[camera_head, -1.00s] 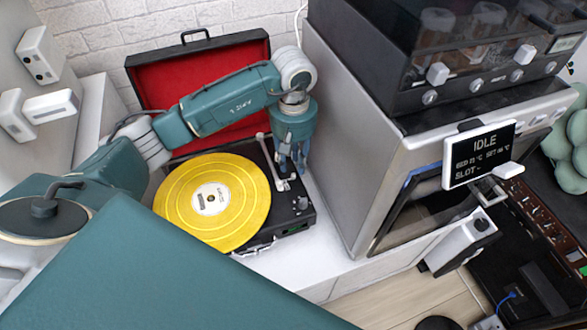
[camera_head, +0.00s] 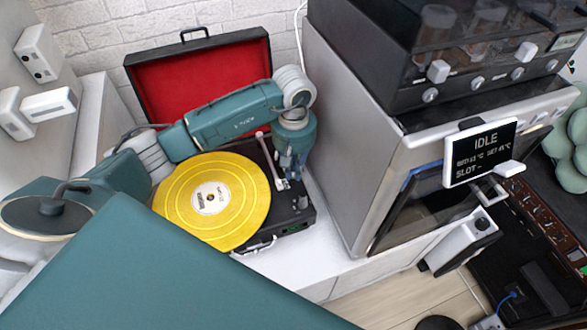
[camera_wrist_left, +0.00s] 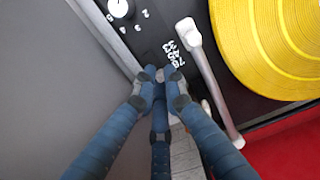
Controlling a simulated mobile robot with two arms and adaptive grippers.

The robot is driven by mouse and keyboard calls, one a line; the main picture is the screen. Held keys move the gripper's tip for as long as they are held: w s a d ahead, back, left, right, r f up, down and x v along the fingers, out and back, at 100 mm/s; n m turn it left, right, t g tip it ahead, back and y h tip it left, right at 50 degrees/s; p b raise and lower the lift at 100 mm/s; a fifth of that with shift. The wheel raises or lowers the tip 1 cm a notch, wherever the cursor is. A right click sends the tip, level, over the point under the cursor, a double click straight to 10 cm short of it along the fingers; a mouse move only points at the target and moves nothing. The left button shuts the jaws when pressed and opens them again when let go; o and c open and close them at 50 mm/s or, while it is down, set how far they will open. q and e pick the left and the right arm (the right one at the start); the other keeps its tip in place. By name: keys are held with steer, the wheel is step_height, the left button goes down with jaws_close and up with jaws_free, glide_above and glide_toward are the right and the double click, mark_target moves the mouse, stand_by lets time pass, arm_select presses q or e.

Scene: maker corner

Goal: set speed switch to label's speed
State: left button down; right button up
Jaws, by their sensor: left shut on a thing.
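The suitcase record player (camera_head: 262,243) lies open on the white counter, with a yellow record (camera_head: 172,205) on its platter. The record's pale centre label (camera_head: 210,198) carries print too small to read. My left gripper (camera_head: 291,178) reaches down onto the player's right side, beside the tonearm (camera_head: 268,155). In the left wrist view its fingers (camera_wrist_left: 163,78) close together right next to the printed speeds 33, 45 and 78 (camera_wrist_left: 174,54). They hide the speed switch they are shut on, so its setting cannot be seen. My right gripper is not in view.
A white numbered knob (camera_wrist_left: 119,8) sits along the deck's edge. The red-lined lid (camera_head: 205,85) stands open behind. A grey oven-like machine (camera_head: 345,150) rises close to the right of my gripper, with a display (camera_head: 480,153) reading IDLE.

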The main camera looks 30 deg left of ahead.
arm_select(q)
steer(key=shift+s+d, duration=0.95)
steer(key=shift+s, duration=0.05)
steer(key=c, duration=1.8)
jaws_free()
steer(key=shift+c, duration=0.2)
step_height(320, 180, up, 12)
